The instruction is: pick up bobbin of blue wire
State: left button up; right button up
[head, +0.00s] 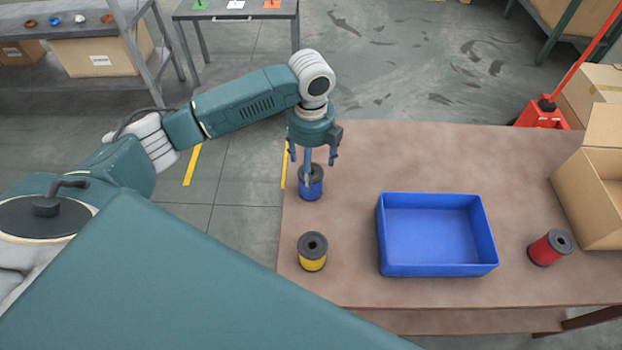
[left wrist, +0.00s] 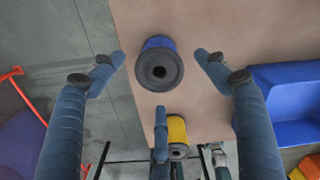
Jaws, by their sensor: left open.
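The bobbin of blue wire (head: 311,188) stands upright on the brown table near its left edge, with dark flanges. My left gripper (head: 313,160) is open above it, pointing down, with its fingers apart from the bobbin. In the left wrist view the blue bobbin (left wrist: 158,68) shows end-on between the open fingers (left wrist: 161,58), its dark flange facing the camera. Nothing is held. My right gripper is not in view.
A yellow bobbin (head: 312,252) stands nearer on the table (head: 400,160). A blue bin (head: 438,270), empty, sits to the right. A red bobbin (head: 548,248) and an open cardboard box (head: 592,185) are at the far right. The table between bobbins and bin is clear.

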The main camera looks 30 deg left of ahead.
pick_arm(q)
notch_tip(320, 180, down, 6)
jog(key=shift+a+r+p, duration=0.1)
jog(key=shift+r+p, duration=0.05)
jog(key=shift+p, duration=0.85)
jog(key=shift+w, duration=0.1)
jog(key=shift+c, duration=0.8)
jog(key=c, duration=1.4)
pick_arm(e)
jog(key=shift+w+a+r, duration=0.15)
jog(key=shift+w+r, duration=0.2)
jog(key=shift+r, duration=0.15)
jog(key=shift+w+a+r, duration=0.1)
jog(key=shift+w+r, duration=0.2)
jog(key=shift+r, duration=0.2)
pick_arm(q)
jog(key=shift+w+r, duration=0.1)
jog(key=shift+r, duration=0.55)
jog(key=shift+r+b, duration=1.5)
jog(key=shift+r, duration=7.85)
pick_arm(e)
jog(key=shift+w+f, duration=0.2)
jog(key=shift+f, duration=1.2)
